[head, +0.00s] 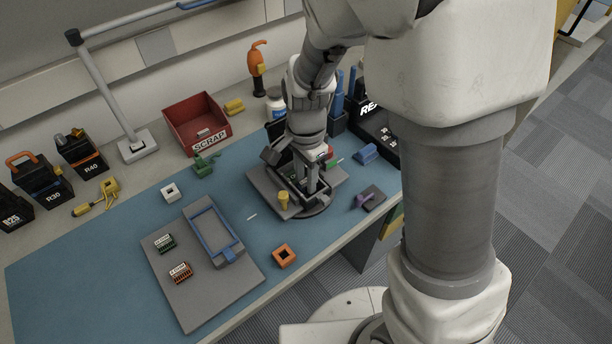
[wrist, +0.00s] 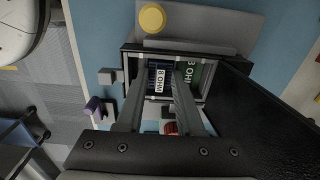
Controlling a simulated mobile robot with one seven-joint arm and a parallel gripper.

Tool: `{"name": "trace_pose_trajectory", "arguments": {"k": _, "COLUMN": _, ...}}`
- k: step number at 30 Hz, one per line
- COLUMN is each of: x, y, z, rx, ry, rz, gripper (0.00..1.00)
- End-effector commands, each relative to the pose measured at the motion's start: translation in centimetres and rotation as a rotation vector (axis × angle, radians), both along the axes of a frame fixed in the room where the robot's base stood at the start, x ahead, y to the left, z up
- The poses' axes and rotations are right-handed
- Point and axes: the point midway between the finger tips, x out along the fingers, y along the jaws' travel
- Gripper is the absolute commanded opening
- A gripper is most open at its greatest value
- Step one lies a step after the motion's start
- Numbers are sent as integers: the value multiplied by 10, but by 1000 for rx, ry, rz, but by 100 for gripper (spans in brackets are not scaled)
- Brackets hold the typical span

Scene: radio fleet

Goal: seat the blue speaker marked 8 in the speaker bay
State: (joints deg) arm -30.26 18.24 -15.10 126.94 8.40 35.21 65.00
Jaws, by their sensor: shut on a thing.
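My gripper (wrist: 164,72) is shut on a blue speaker (wrist: 152,76) with a white label reading 8 OHM. The fingers reach down into an open dark-rimmed radio case (wrist: 127,62), with the speaker between the fingertips. A green part (wrist: 197,73) with a similar 8 label lies in the case, right beside the right finger. The dark lid (wrist: 265,115) stands open at the right. In the head view my gripper (head: 311,183) points down into the case on its grey stand (head: 265,188). The speaker bay and the speaker's underside are hidden, so I cannot tell whether it is seated.
A yellow knob (head: 283,198) stands at the stand's front. A grey tray with a blue frame (head: 232,254) and an orange square part (head: 285,256) lie to its left and front. A purple-handled block (head: 370,198) is at the right. A red scrap bin (head: 193,119) stands behind.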

Motion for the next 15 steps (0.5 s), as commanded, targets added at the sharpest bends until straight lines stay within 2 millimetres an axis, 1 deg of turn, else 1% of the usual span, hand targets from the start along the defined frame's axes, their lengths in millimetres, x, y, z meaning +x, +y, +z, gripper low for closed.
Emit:
{"name": "trace_pose_trajectory", "arguments": {"k": 1, "x": -5, "y": -2, "z": -14, "rx": -8, "ry": 13, "rz": -1, "gripper": 0}}
{"name": "trace_pose_trajectory", "arguments": {"k": 6, "x": -5, "y": -1, "z": -16, "rx": -7, "ry": 14, "rz": 0, "gripper": 0}}
{"name": "trace_pose_trajectory", "arguments": {"k": 7, "x": -5, "y": -1, "z": -17, "rx": -7, "ry": 14, "rz": 0, "gripper": 42}}
{"name": "trace_pose_trajectory", "arguments": {"k": 11, "x": -5, "y": -2, "z": -17, "rx": -8, "ry": 14, "rz": 0, "gripper": 65}}
{"name": "trace_pose_trajectory", "arguments": {"k": 15, "x": -5, "y": -2, "z": -18, "rx": -8, "ry": 14, "rz": -1, "gripper": 66}}
